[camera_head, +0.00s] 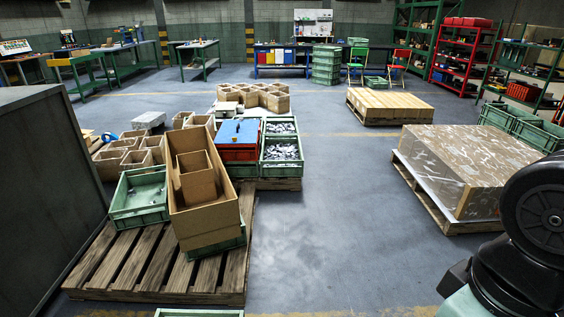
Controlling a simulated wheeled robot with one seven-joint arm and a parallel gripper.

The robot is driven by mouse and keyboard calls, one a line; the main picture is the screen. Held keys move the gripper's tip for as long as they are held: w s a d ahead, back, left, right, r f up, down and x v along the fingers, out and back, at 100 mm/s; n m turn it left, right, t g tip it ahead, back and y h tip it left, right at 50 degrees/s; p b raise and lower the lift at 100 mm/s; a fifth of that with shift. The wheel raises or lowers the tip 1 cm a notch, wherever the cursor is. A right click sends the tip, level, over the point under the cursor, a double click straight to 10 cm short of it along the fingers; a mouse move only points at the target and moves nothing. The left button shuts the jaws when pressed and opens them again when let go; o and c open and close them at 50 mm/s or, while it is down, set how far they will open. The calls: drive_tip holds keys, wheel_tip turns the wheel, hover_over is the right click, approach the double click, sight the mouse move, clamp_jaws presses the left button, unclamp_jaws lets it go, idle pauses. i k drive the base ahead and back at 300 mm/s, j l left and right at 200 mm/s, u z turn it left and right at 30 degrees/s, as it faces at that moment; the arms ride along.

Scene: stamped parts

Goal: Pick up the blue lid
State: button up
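The blue lid (228,132) is a flat bright blue panel. It lies on top of a red box (238,154), left of the middle of the view. A small pale mark or part shows on its upper face, too small to make out. The red box stands among green crates, just behind a tall open cardboard box (222,218). My gripper is not in view.
Green crates of metal parts (281,150) stand right of the red box. A wooden pallet (128,262) carries the cardboard box and a green crate (139,197). A dark grey cabinet (45,190) stands at the left. Open floor (335,205) lies between these and a loaded pallet (470,165).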

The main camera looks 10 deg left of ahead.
sight(246, 132)
drive_tip(key=i+u, duration=0.15)
drive_tip(key=i, duration=2.75)
drive_tip(key=i+u, duration=0.15)
drive_tip(key=i, duration=0.5)
drive_tip(key=i+u, duration=0.1)
drive_tip(key=i, duration=0.55)
drive_tip(key=i+l+u, duration=0.15)
drive_tip(key=i, duration=0.5)
drive_tip(key=i+l+u, duration=0.4)
drive_tip(key=i, duration=0.2)
drive_tip(key=l+u, duration=0.25)
drive_tip(key=i+l+u, duration=0.3)
drive_tip(key=l+u, duration=0.25)
drive_tip(key=l, duration=0.15)
drive_tip(key=i+l+u, duration=0.3)
drive_tip(key=l, duration=0.15)
drive_tip(key=l+u, duration=0.55)
drive_tip(key=l, duration=0.3)
drive_tip(key=i+l+u, duration=0.15)
drive_tip(key=l+u, duration=0.25)
drive_tip(key=l, duration=0.3)
drive_tip(key=l+u, duration=0.45)
drive_tip(key=l, duration=0.3)
drive_tip(key=i, duration=0.05)
